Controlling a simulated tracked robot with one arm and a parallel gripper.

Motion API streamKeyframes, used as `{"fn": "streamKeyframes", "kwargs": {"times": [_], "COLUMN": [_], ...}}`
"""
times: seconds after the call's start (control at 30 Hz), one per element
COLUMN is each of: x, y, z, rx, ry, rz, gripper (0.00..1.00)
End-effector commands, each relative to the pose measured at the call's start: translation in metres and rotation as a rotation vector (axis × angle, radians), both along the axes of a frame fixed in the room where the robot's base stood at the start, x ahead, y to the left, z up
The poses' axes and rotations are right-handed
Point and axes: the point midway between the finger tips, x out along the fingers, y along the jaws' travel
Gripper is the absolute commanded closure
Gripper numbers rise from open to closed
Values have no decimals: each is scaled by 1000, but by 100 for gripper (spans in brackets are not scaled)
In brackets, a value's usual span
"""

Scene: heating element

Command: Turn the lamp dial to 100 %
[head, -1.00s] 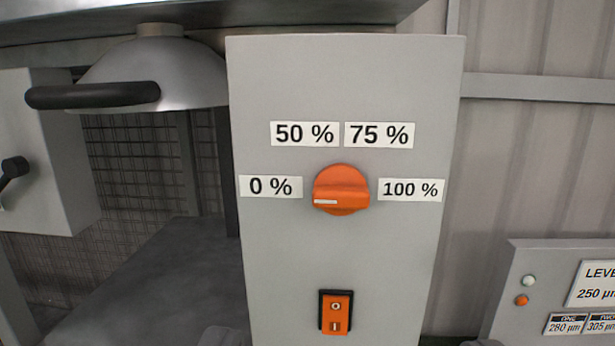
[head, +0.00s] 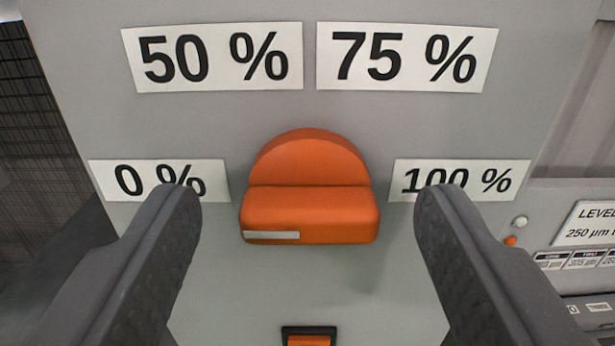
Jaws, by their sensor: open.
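The orange lamp dial (head: 310,205) is on the grey panel in the middle of the head view. Its grip bar lies level, and its white mark (head: 271,235) is at the left end, on the side of the 0 % label (head: 150,180). The 50 % label (head: 215,57) and 75 % label (head: 405,57) are above it, and the 100 % label (head: 458,179) is to its right. My gripper (head: 308,205) is open. Its two dark fingers are on either side of the dial, with a visible gap at each side.
The top of an orange switch (head: 308,338) shows below the dial, between the fingers. A second panel (head: 560,235) with small lights and labels is at the right. A dark mesh (head: 25,100) is at the left, past the panel's edge.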

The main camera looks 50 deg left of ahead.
Motion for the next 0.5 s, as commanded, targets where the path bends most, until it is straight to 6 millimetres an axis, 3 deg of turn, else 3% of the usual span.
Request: {"fn": "streamKeyframes", "kwargs": {"times": [0.3,0.47,0.5], "x": [2,2,2], "y": [2,2,2], "z": [-1,-1,-1], "rx": [-1,-1,-1], "ry": [-1,-1,-2], "rz": [-2,-2,-2], "gripper": [40,82,85]}}
